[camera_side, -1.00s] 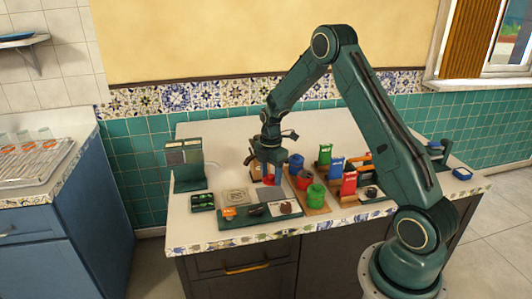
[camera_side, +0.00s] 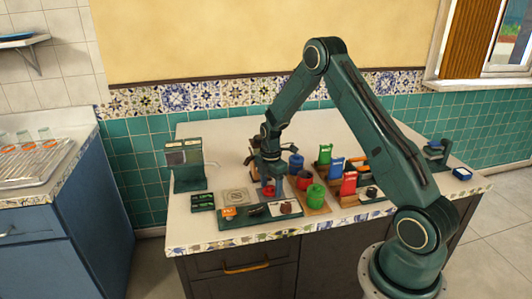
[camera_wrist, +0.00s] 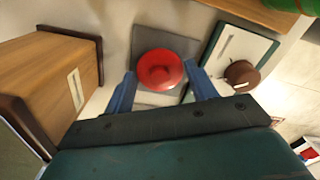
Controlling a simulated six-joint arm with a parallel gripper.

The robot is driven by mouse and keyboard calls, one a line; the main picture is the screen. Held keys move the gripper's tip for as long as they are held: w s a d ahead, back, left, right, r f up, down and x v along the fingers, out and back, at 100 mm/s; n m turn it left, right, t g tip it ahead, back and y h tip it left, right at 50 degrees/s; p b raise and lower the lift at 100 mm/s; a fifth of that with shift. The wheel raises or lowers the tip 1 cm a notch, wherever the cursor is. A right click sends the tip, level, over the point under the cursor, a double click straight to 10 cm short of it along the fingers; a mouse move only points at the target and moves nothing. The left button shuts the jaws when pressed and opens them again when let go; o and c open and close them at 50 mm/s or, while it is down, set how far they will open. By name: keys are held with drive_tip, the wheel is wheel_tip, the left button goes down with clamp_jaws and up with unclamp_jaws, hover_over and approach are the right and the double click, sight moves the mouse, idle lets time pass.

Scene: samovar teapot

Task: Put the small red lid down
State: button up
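The small red lid (camera_wrist: 158,70), round with a knob, is between the blue fingertips of my gripper (camera_wrist: 160,82) in the wrist view. The fingers are at its two sides and appear shut on it. A grey square pad (camera_wrist: 143,39) lies beneath the lid; whether the lid touches it is unclear. In the side view my gripper (camera_side: 270,184) points down close over the counter, with the red lid (camera_side: 268,191) at its tips. The lid is partly hidden there.
A dark green tray (camera_side: 233,221) with a brown round piece (camera_side: 286,208) is at the front. A red container (camera_side: 304,181) and a green canister (camera_side: 316,195) stand close right. A wooden box (camera_wrist: 45,85) is left in the wrist view.

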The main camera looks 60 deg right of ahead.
sight(270, 186)
drive_tip(key=shift+o, duration=1.3)
drive_tip(key=shift+r, duration=0.1)
wheel_tip(270, 186, up, 12)
drive_tip(key=shift+r, duration=0.15)
